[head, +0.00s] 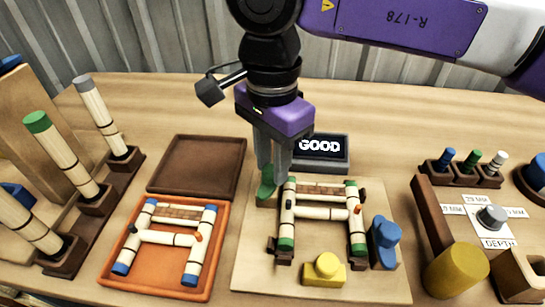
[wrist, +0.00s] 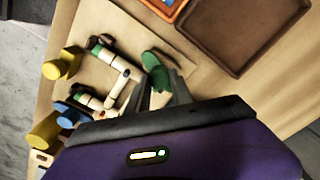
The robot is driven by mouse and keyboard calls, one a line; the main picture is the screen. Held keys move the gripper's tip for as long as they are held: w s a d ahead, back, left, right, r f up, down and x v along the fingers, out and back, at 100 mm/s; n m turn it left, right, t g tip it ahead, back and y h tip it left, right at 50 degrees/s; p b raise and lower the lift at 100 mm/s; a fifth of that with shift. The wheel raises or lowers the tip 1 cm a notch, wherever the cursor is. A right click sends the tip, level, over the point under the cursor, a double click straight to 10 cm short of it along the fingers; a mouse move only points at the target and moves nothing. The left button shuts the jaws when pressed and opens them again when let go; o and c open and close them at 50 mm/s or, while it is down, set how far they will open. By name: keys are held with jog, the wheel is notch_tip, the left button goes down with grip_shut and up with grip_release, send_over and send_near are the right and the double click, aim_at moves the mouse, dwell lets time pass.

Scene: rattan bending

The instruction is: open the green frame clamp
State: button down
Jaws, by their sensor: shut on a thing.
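The green frame clamp (head: 266,186) stands at the back left corner of the light wooden board, beside the green-tipped bamboo frame (head: 322,212). My gripper (head: 272,176) points down from above with its fingers shut on the clamp's upper part. In the wrist view the green clamp (wrist: 154,70) shows at the fingertips (wrist: 157,88), with its rounded green part sticking out past them. The fingers hide part of the clamp, so I cannot tell how tightly it bears on the frame.
On the board (head: 390,288), a blue clamp (head: 385,242) is at the frame's right and a yellow clamp (head: 325,269) in front. A display reading GOOD (head: 320,147) stands close behind. An orange tray (head: 158,281) with a blue-tipped frame and an empty brown tray (head: 197,163) lie left.

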aim_at(272, 169)
jog(key=shift+r+n+p, duration=0.1)
jog(key=shift+n+p, duration=0.2)
jog(key=shift+n, duration=1.6)
jog(key=c, duration=1.1)
grip_release()
notch_tip(272, 169, up, 8)
jog(key=shift+f+p, duration=0.15)
jog(key=shift+p, duration=0.3)
